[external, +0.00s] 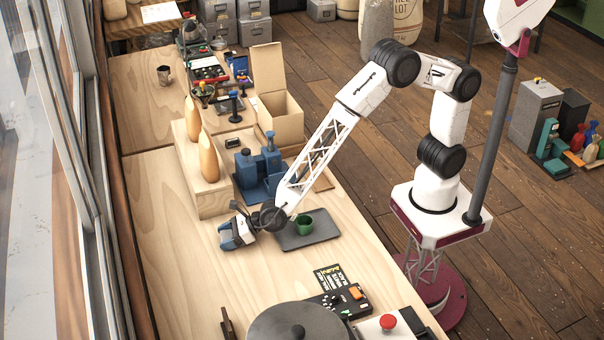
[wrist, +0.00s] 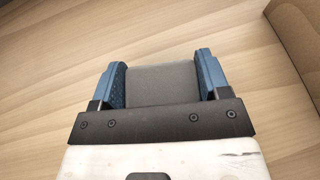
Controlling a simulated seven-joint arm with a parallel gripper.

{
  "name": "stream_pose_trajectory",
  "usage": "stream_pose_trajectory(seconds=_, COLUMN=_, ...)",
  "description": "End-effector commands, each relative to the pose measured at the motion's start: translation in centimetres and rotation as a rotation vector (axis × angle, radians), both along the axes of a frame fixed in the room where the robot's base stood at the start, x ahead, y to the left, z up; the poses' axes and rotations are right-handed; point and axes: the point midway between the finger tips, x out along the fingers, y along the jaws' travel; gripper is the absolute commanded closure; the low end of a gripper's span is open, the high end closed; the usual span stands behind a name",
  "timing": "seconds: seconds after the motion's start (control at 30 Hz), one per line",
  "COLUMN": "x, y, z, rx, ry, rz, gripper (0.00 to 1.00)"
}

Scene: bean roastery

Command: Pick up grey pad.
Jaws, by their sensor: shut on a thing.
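The grey pad (wrist: 160,85) is a flat grey piece between the two blue fingers of my gripper (wrist: 161,66) in the wrist view. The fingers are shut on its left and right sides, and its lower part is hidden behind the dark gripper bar. In the external view my gripper (external: 236,233) is low over the pale wooden bench, left of the dark grey tray. The pad is hard to make out there, and I cannot tell whether it touches the bench.
A wooden block (external: 211,203) with tan bottle shapes and a blue container (external: 247,170) stand behind. A black control panel (external: 340,303) is in front. The bench left of my gripper is clear.

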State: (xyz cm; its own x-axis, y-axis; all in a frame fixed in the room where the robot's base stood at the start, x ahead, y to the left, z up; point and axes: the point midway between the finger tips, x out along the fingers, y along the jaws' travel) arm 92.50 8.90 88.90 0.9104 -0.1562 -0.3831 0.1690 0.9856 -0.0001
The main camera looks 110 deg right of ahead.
Motion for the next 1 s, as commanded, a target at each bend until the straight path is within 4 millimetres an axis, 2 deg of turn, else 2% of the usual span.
stream_pose_trajectory(seconds=0.27, x=0.0, y=0.0, z=2.2, rx=0.001, ry=-0.002, rz=0.0, gripper=0.53)
stream_pose_trajectory(seconds=0.7, x=0.0, y=0.0, z=8.4, rx=0.0, ry=-0.002, rz=0.0, gripper=0.53)
stream_pose_trajectory(seconds=0.83, x=0.0, y=0.0, z=9.5, rx=0.0, ry=-0.002, rz=0.0, gripper=0.53)
stream_pose_trajectory(seconds=1.0, x=0.0, y=0.0, z=9.9, rx=0.0, ry=0.0, rz=0.0, gripper=0.53)
